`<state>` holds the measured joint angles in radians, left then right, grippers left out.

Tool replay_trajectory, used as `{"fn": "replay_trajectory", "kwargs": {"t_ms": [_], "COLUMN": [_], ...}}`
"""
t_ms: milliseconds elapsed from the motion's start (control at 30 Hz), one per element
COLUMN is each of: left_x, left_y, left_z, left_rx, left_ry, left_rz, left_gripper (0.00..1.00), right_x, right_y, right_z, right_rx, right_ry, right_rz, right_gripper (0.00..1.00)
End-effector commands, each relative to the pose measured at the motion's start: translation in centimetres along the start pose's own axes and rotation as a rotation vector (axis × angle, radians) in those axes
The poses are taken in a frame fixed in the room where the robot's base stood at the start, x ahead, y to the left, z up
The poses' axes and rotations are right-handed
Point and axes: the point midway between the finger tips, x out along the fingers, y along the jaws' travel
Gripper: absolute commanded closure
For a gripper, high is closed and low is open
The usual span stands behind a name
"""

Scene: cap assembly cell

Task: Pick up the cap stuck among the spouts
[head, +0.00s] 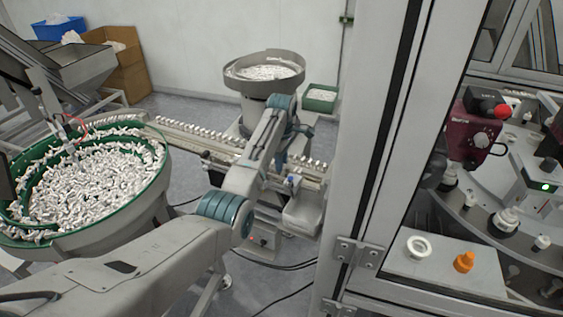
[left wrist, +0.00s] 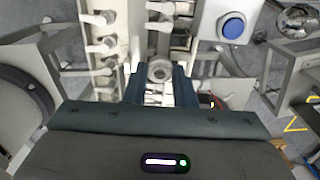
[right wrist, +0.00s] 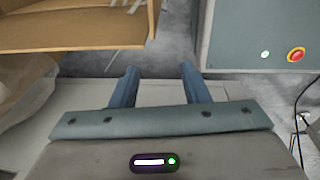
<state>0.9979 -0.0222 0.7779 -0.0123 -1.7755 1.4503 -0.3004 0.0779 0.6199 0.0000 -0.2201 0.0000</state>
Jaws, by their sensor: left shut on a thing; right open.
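The cap (left wrist: 160,71), a pale round piece with a ring-like top, sits between the fingertips of my left gripper (left wrist: 160,80) in the left wrist view. That gripper is shut on it, over the rail track. White spouts (left wrist: 104,46) stand in a row on the rail just left of it. In the head view my left gripper (head: 283,160) is low over the spout rail (head: 230,143); the cap cannot be made out there. My right gripper (right wrist: 157,85) is open and empty in the right wrist view.
A green-rimmed bowl (head: 155,190) full of white spouts stands left, and a grey bowl feeder (head: 245,83) behind the rail. A machine frame post (head: 375,150) rises right of my left arm. A cardboard box (right wrist: 105,47) and a grey panel with a red button (right wrist: 296,54) are near my right gripper.

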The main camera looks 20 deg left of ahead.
Motion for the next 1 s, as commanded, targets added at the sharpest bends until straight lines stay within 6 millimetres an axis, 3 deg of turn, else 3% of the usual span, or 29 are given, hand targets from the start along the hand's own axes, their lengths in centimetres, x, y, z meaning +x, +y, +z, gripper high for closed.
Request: {"fn": "replay_trajectory", "kwargs": {"t_ms": [1000], "left_x": [-6.2], "left_y": [0.0], "left_z": [0.0], "left_rx": [0.000], "left_ry": [0.000], "left_rz": [0.001], "left_gripper": [0.84], "right_x": [-0.1], "right_y": [0.3], "right_z": [-0.1], "right_rx": [-0.001], "right_ry": [0.001], "right_rz": [0.003], "right_gripper": [0.58]}}
